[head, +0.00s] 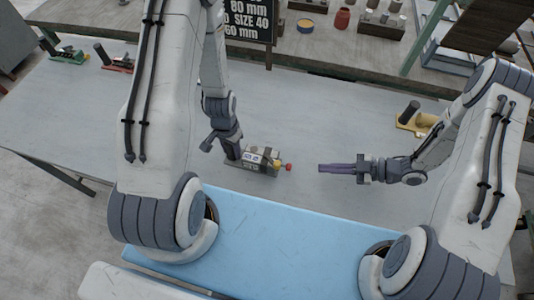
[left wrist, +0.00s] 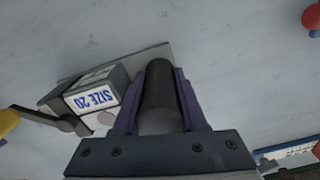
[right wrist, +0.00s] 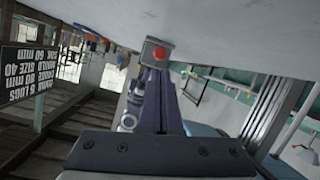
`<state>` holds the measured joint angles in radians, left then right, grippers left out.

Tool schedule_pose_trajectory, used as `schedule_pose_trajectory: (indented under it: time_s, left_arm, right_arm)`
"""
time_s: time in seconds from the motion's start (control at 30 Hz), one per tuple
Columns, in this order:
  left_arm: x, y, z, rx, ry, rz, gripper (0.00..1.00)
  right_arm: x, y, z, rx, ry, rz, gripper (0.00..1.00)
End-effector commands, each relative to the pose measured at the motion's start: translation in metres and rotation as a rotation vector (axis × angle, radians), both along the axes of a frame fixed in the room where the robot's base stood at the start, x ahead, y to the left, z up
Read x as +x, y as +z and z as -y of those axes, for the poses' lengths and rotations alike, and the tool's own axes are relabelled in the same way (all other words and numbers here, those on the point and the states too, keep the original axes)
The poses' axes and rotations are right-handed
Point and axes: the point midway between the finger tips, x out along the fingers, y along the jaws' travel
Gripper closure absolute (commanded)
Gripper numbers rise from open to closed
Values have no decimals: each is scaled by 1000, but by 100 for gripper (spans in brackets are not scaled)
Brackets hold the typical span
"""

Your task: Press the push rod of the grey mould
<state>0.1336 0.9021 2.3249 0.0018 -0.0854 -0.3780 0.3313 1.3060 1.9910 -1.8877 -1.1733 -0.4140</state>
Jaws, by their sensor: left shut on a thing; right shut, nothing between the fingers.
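The grey mould (head: 262,168) lies on the table between my two grippers, with a white "SIZE 20" label that also shows on its block in the left wrist view (left wrist: 95,98). My left gripper (head: 233,152) is shut on its black handle (left wrist: 158,92), one finger on each side. The push rod's red knob (head: 288,167) sticks out on the mould's right side. My right gripper (head: 322,168) is shut and empty, to the right of the knob and apart from it, pointing at it. In the right wrist view the knob (right wrist: 159,54) shows just beyond the fingertips. A yellow knob (left wrist: 8,122) sits on a lever.
A yellow mould (head: 414,120) stands at the right behind my right arm. Green (head: 68,57) and red (head: 116,63) moulds stand at the far left. A dark sign (head: 250,20) stands at the back. The table around the grey mould is clear.

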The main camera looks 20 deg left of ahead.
Motion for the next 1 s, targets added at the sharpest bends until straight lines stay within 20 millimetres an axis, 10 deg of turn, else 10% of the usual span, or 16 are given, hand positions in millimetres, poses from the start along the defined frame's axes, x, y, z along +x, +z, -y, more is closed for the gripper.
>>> schedule_pose_trajectory:
  time_s: [0.27, 1.0]
  left_arm:
    - [0, 0, 0, 0, 0, 1, 100]
    - [0, 0, 0, 0, 0, 1, 100]
  right_arm:
    - [0, 4, 6, -27, -75, -181, 100]
    - [-6, 29, 49, -146, -732, -1516, 100]
